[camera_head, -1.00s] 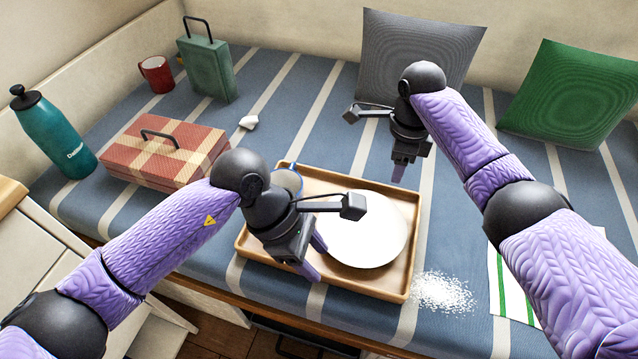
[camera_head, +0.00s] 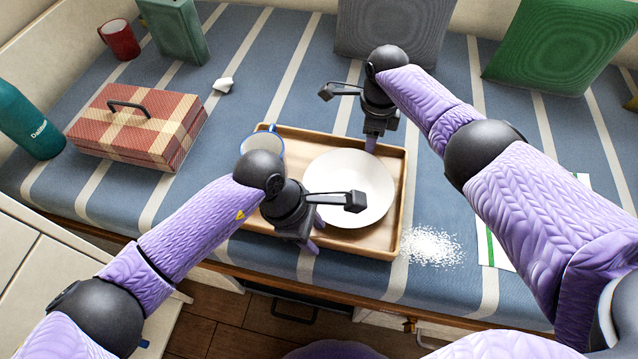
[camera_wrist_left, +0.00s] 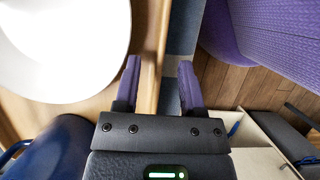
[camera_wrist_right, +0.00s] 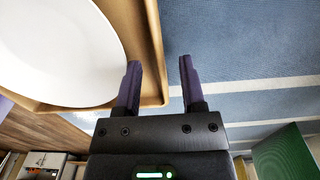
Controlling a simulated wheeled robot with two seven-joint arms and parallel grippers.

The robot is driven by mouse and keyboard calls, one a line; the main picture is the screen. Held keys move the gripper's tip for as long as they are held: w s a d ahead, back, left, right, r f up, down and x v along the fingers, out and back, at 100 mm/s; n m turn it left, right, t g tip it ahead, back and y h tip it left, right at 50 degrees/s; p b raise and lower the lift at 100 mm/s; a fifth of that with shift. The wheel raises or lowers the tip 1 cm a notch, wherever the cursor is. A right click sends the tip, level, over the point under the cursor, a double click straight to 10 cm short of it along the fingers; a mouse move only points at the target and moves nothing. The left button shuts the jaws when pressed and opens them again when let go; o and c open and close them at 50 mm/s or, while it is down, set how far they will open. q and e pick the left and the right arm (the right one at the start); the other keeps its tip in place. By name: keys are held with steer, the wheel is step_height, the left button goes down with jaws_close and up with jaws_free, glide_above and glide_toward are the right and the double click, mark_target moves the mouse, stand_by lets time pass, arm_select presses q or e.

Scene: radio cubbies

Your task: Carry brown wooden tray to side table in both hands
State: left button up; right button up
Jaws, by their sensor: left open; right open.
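The brown wooden tray (camera_head: 400,200) lies on the striped bench cushion. It carries a round white plate (camera_head: 350,187) and a blue-rimmed cup (camera_head: 264,143), partly hidden by my left arm. My left gripper (camera_head: 312,240) is open at the tray's near side; in the left wrist view the tray rim (camera_wrist_left: 153,65) runs between its fingers (camera_wrist_left: 159,75). My right gripper (camera_head: 371,146) is open at the far side near the right corner. In the right wrist view the tray rim (camera_wrist_right: 152,50) lies between its fingers (camera_wrist_right: 158,75), closer to the left one. I cannot identify a side table.
A plaid box (camera_head: 140,130) and teal bottle (camera_head: 28,122) stand left. A red mug (camera_head: 120,39), green case (camera_head: 174,28), grey cushion (camera_head: 395,30) and green cushion (camera_head: 560,40) are behind. White grains (camera_head: 432,246) lie right of the tray. Wooden floor (camera_head: 215,325) shows in front.

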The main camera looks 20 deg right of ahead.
arm_select(q)
steer(key=shift+s+d+f, duration=0.15)
steer(key=shift+d+f, duration=0.1)
steer(key=shift+f, duration=0.4)
arm_select(e)
steer(key=shift+f, duration=0.7)
arm_select(q)
jaws_close()
arm_select(e)
jaws_close()
